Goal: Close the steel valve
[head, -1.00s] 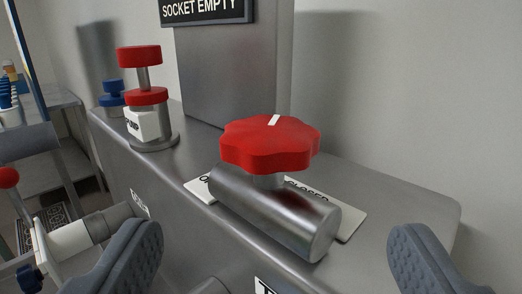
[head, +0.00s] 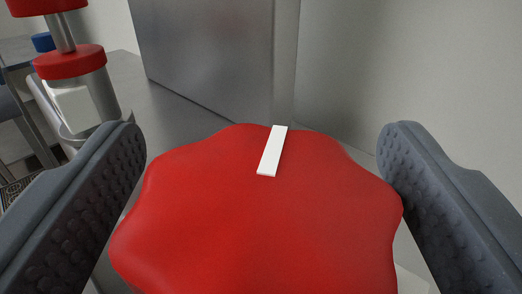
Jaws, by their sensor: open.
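The steel valve's red lobed handwheel (head: 260,225) fills the lower middle of the head view. A white pointer mark (head: 272,151) on its top runs toward the far edge, tilted slightly right. My gripper (head: 262,165) is open, with one dark padded finger on each side of the handwheel. The right finger is very close to the wheel's right edge; I cannot tell whether it touches.
A red-topped steel fitting with a white tag (head: 75,105) stands at the left on the steel bench top (head: 165,110). A grey steel panel (head: 215,60) rises behind the handwheel. A pale wall (head: 420,60) is at the right. A blue knob (head: 43,42) shows farther back left.

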